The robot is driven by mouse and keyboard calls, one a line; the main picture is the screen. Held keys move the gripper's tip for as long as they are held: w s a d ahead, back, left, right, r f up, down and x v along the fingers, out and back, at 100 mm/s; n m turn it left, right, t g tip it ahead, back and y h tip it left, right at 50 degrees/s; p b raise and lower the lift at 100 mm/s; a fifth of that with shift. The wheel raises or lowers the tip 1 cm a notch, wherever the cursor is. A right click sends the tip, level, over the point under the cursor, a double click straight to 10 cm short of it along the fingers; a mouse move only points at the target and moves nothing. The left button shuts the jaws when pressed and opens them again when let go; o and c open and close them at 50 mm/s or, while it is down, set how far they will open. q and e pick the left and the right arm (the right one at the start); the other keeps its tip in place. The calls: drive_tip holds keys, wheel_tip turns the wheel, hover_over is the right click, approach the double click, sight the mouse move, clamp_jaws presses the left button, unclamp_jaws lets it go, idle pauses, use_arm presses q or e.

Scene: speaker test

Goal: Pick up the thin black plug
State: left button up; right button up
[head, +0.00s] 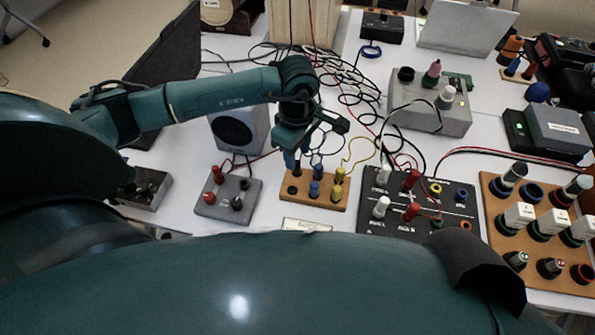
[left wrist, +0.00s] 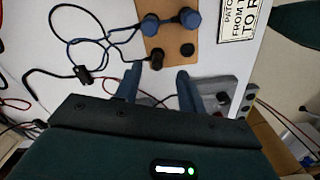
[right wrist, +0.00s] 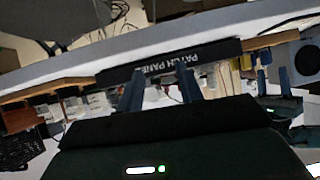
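A small wooden block (head: 325,205) stands at the table's near middle, with blue and yellow plugs on it. In the left wrist view, the same tan block (left wrist: 167,42) carries two blue plugs (left wrist: 189,18) and a black socket (left wrist: 187,50). A small black plug (left wrist: 156,60) with a dark cable sits at the block's edge, between the fingertip lines of my left gripper (left wrist: 156,76). That gripper is open, pointing down just above the block in the head view (head: 298,158). My right gripper (right wrist: 160,82) is open and empty, facing a black panel's edge.
A grey box (head: 228,208) with plugs stands left of the block, a black patch panel (head: 400,222) right of it. A speaker (head: 240,128) and tangled cables lie behind. Another black connector (left wrist: 82,73) lies on the white table. A label card (left wrist: 240,18) lies near the block.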

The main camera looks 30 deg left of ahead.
use_arm(q)
drive_tip(key=f+b, duration=0.1)
drive_tip(key=f, duration=0.1)
drive_tip(key=f+b, duration=0.1)
drive_tip(key=f, duration=0.2)
drive_tip(key=shift+w+a+f+b, duration=0.15)
drive_tip(key=shift+w+b, duration=0.05)
drive_tip(key=shift+b, duration=0.2)
clamp_jaws()
